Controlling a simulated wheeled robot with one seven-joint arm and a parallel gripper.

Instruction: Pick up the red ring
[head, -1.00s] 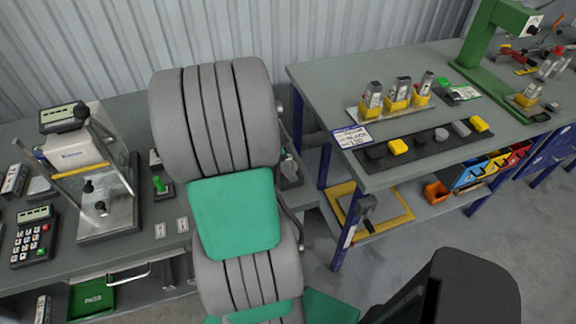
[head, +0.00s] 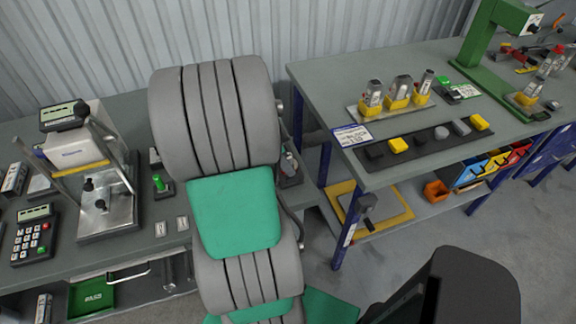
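I cannot make out a red ring in the head view. My gripper is not in view. My own grey and green arm fills the middle of the picture and hides part of the left bench and the gap between the two tables. Small red items (head: 513,53) lie at the far right end of the right table, but none can be told to be a ring.
The right table (head: 330,75) holds metal pieces in yellow holders (head: 399,92) and a dark strip (head: 425,142) with several small blocks. A green stand (head: 490,45) rises behind. The left bench carries a press (head: 107,205) and a keypad (head: 33,237).

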